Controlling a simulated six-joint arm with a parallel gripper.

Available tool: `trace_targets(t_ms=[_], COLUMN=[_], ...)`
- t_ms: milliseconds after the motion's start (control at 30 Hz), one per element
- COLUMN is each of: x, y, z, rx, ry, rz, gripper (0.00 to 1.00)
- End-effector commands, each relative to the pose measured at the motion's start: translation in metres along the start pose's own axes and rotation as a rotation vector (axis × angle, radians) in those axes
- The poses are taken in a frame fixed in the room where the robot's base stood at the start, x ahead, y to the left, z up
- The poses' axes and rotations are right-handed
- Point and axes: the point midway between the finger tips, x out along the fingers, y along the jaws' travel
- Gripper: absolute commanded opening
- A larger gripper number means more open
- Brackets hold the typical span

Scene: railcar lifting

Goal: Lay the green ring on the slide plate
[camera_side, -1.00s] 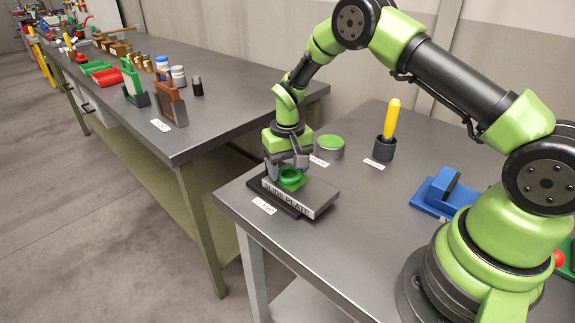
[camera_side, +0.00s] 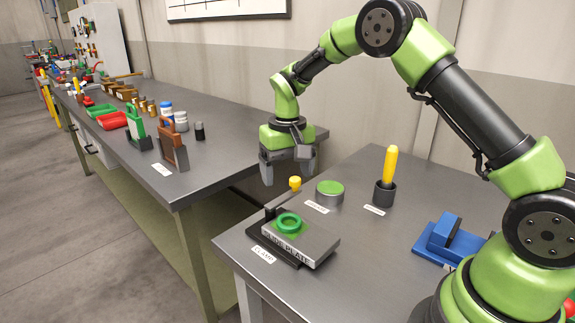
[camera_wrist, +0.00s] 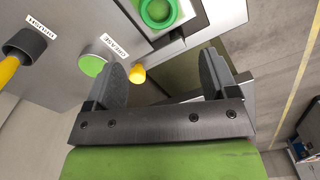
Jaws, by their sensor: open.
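The green ring (camera_side: 288,223) lies flat on the slide plate (camera_side: 314,244), over the green patch on its top, in the side view. The ring also shows at the top of the wrist view (camera_wrist: 158,12), on the grey plate (camera_wrist: 190,22). My gripper (camera_side: 287,176) is open and empty, raised above and behind the plate and apart from the ring. In the wrist view its two fingers (camera_wrist: 165,78) stand wide apart with nothing held between them.
A small yellow knob (camera_side: 295,183) stands behind the plate. A green-topped grease tin (camera_side: 329,193) and a black holder with a yellow-handled tool (camera_side: 388,180) stand to the right. A blue block (camera_side: 449,238) is farther right. Another bench (camera_side: 190,150) with many items is at left.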

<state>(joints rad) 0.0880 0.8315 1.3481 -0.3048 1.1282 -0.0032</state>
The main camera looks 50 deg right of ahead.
Motion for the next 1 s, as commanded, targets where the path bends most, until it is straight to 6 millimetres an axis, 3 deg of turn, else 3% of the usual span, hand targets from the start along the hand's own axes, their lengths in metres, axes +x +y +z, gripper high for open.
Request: trace_targets(t_ms=[300,467,700,833,1000], x=[-0.019,-0.06,-0.142,-0.168,-0.179], y=[0.0,-0.002,0.003,0.011,0.023], z=[0.002,0.019,0.09,0.137,0.195], rx=[-0.001,-0.006,-0.018,-0.024,-0.032], ry=[0.007,0.07,0.227,0.313,0.419], rz=[-0.004,-0.046,-0.16,-0.225,-0.308], gripper=[0.79,0.79,0.79,0.79,0.79])
